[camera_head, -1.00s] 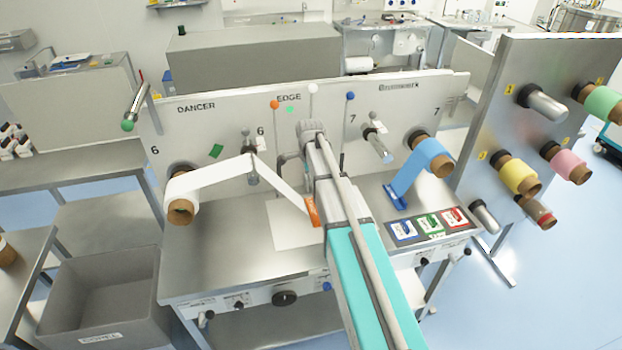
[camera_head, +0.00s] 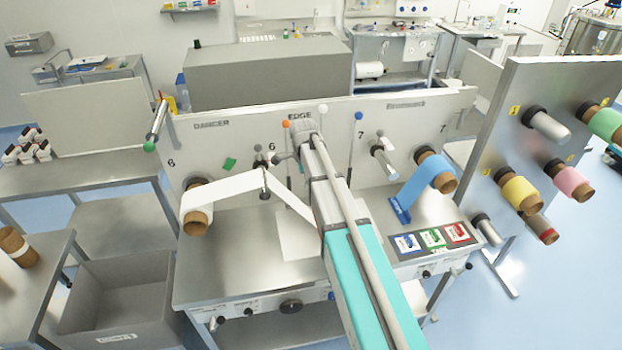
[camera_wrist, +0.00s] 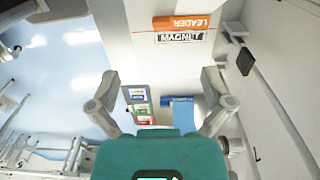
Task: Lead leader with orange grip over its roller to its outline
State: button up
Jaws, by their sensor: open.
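The white leader (camera_head: 232,186) runs from a brown-cored roll at the left to a small roller (camera_head: 264,182). It bends there and slopes down right behind my arm. Its orange grip (camera_wrist: 181,23), marked LEADER, shows at the top of the wrist view. A black-framed printed mark (camera_wrist: 181,38) lies right beside the grip on a pale surface; I cannot tell whether they overlap. My gripper (camera_wrist: 161,77) is open and empty, with its fingers wide apart and the grip beyond them.
A blue web (camera_head: 426,182) hangs at the right, with its blue grip (camera_head: 400,209) on the table. A colored card panel (camera_head: 433,241) lies beside it. A steel rack (camera_head: 497,140) with several rolls stands at the right. A grey bin (camera_head: 118,298) is at the lower left.

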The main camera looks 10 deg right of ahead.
jog(key=shift+a+r+p, duration=0.4)
jog(key=shift+a+r, duration=0.15)
jog(key=shift+a, duration=0.1)
jog(key=shift+f, duration=0.1)
jog(key=s+f+n+b, duration=0.9)
jog(key=s, duration=0.3)
jog(key=s+f+n+b, duration=0.9)
jog(key=s+f+b, duration=0.1)
jog(key=s, duration=0.2)
jog(key=shift+s+a+f+b, duration=0.15)
jog(key=shift+s+a+b, duration=0.15)
jog(key=shift+a, duration=0.05)
jog(key=shift+d, duration=0.15)
dwell(0.4)
